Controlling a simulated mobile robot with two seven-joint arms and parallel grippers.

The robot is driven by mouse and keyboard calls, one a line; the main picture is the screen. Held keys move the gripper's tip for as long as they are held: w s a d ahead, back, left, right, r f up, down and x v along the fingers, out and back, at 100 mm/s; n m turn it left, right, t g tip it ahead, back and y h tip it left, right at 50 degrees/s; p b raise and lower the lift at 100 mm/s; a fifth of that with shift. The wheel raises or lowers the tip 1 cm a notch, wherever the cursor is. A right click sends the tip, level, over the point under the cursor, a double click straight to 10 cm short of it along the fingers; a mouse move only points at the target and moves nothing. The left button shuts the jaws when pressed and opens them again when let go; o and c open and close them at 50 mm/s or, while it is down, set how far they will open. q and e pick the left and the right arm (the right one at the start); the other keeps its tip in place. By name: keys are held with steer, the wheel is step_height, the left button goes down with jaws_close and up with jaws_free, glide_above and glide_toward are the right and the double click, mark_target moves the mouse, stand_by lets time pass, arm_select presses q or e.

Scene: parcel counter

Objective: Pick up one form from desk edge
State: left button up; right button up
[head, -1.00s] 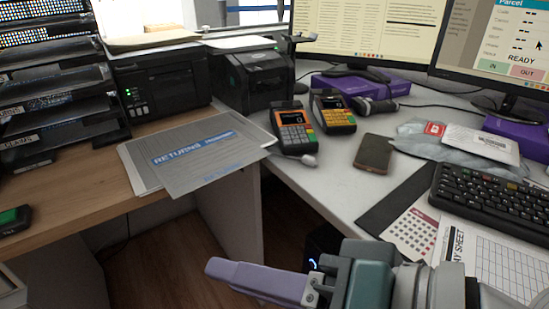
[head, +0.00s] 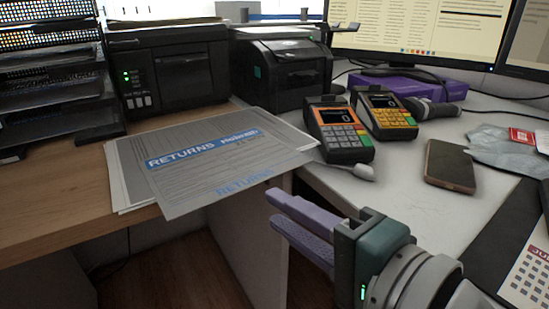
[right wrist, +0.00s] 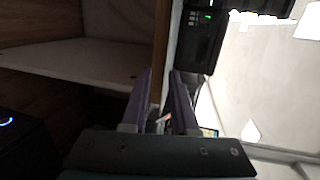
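A stack of grey-white forms (head: 215,160) lies on the wooden desk in the head view. The top form has a blue band reading RETURNS, and its front right corner sticks out past the desk edge. My right gripper (head: 285,220) is in front of that desk edge, to the right of and below the overhanging corner, apart from it. Its two purple fingers are spread with a gap and nothing between them. In the right wrist view the two fingers (right wrist: 160,100) also stand apart. I cannot make out the forms there. My left gripper is not in view.
Two card terminals (head: 340,130) stand on the white counter right of the forms, with a phone (head: 450,165) beyond. Black printers (head: 170,70) stand behind the forms. The wooden desk (head: 60,210) is bare at front left. There is open space below the desk edge.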

mark_target(250, 185)
steer(key=shift+r+b+x, duration=0.15)
steer(key=shift+r+x, duration=0.05)
steer(key=shift+x, duration=0.85)
steer(key=shift+r+b+x, duration=0.15)
steer(key=shift+r+x, duration=0.05)
steer(key=shift+x, duration=0.85)
steer(key=shift+r+b+x, duration=0.15)
steer(key=shift+r+x, duration=0.05)
steer(key=shift+x, duration=0.85)
jaws_close()
